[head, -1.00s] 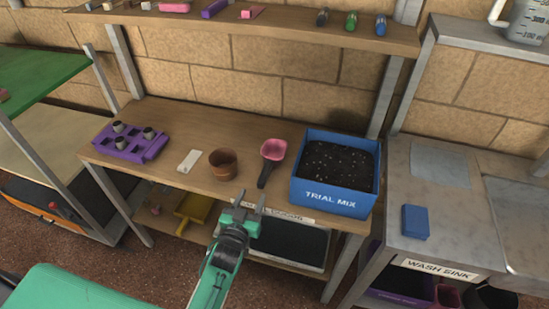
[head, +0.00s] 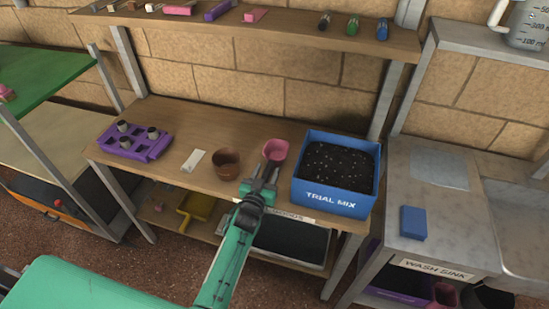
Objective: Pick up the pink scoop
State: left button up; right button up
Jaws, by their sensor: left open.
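The pink scoop (head: 275,150) lies on the wooden bench between the brown pot and the blue bin, its pink bowl toward the back. Its dark handle points to the front and is mostly hidden by my gripper. My left gripper (head: 263,178) is open over the handle, at the bench's front edge. I cannot tell whether its fingers touch the handle. My right gripper is not in view.
The blue trial mix bin (head: 332,204) of dark soil stands close on the right. A brown pot (head: 226,163) stands close on the left, beside a white label (head: 194,160). A purple tray (head: 135,141) with several plugs lies farther left. A shelf (head: 280,37) runs above.

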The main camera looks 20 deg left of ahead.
pick_arm(q)
grip_shut()
jog(key=shift+r, duration=0.1)
notch_tip(320, 180, up, 20)
jog(key=b, duration=0.1)
dwell(0.5)
